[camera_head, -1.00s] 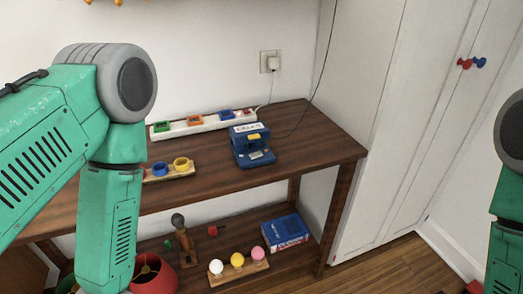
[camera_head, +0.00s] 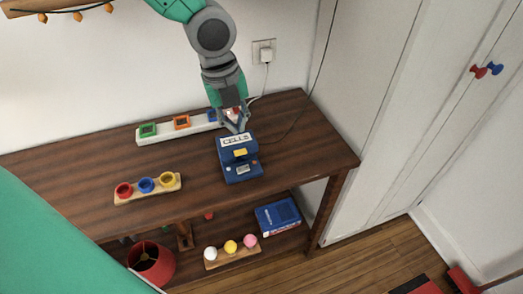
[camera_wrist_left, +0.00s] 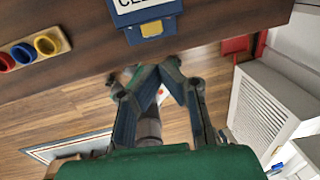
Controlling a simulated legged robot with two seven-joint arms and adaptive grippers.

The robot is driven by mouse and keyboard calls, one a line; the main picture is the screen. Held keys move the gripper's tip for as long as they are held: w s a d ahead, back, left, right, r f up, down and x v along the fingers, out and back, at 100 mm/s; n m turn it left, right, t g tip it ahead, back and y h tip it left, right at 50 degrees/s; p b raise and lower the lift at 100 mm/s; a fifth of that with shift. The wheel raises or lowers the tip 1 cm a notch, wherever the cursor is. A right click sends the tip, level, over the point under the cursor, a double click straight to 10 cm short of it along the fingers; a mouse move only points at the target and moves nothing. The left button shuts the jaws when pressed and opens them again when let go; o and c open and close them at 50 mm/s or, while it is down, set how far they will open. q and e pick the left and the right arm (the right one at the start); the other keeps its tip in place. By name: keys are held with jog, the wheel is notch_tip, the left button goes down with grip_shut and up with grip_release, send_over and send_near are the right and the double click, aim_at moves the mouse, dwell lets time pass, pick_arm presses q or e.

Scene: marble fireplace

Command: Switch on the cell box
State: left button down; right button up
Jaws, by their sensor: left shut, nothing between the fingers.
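The cell box (camera_head: 229,172) is a small blue box with a white label reading "CELLS" and a yellow piece on its front. It stands on the wooden table, and its blue edge and yellow piece also show at the top of the left wrist view (camera_wrist_left: 168,21). My left gripper (camera_head: 238,126) is above the back of the box, pointing down, close to the label; I cannot tell whether it touches. Its fingers meet with nothing between them in the left wrist view (camera_wrist_left: 160,70). My right gripper is out of view.
A white power strip (camera_head: 162,136) with coloured switches lies behind the box, partly hidden by my left gripper. A wooden holder (camera_head: 150,193) with red, blue and yellow rings is to the left. A wall outlet (camera_head: 264,51) with a plug and cable is behind. The table's right end is clear.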

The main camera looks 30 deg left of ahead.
pick_arm(q)
jog(key=shift+d, duration=0.25)
jog(key=b, duration=0.3)
send_near(244, 170)
jog(key=f, duration=0.2)
jog(key=w+d+f, duration=0.1)
jog(key=f, duration=0.3)
jog(key=shift+w+d+f, duration=0.25)
jog(key=shift+d, duration=0.15)
jog(key=shift+w+d+f+b, duration=0.15)
jog(key=shift+f+b, duration=0.2)
jog(key=shift+f, duration=0.3)
jog(key=shift+p, duration=0.55)
jog(key=shift+f, duration=0.1)
jog(key=shift+s+a+r+p, duration=0.35)
jog(key=shift+s+a+p, duration=0.1)
jog(key=shift+s+a, duration=0.15)
